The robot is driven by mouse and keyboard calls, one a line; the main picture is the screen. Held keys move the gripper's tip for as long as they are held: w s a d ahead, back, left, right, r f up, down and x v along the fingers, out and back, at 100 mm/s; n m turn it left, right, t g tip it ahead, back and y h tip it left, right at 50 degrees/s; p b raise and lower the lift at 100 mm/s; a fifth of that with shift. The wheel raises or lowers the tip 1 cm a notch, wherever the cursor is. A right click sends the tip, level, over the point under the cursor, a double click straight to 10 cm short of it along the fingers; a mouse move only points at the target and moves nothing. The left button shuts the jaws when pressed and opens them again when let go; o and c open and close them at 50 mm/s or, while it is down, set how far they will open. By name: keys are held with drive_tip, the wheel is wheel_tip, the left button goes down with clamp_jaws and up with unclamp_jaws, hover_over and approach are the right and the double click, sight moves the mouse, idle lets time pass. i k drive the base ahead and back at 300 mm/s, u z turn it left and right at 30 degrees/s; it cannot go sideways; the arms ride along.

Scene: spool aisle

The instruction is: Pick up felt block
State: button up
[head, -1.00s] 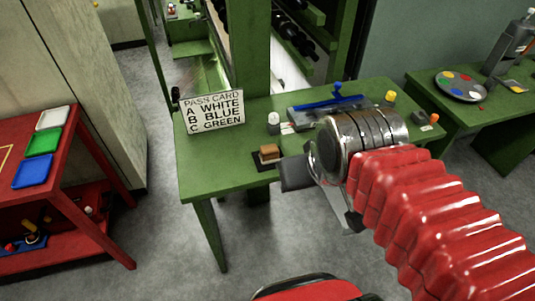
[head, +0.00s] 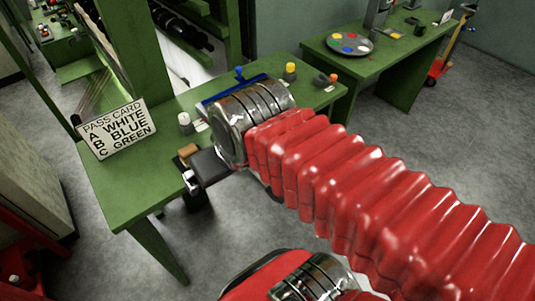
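The felt block appears to be the small brown block (head: 188,150) on the front edge of the green table (head: 120,190). Its lower part is hidden by my gripper. My gripper (head: 195,182) is at the table's front edge, just in front of the block in the picture. A dark finger pad shows beside a silvery tip. I cannot tell whether it touches the block or how far apart the fingers are. My red bellowed arm comes in from the lower right.
A pass card (head: 117,129) stands at the table's left. A white-capped item (head: 185,123), a blue-handled tool (head: 240,74), a yellow-topped item (head: 290,71) and an orange-topped item (head: 333,79) stand behind. Another green table holds a round palette (head: 350,43). Grey floor (head: 440,140) is open at right.

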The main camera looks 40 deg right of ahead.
sight(185, 153)
drive_tip(key=k, duration=1.35)
drive_tip(key=u, duration=0.45)
drive_tip(key=i, duration=1.75)
drive_tip(key=u, duration=0.2)
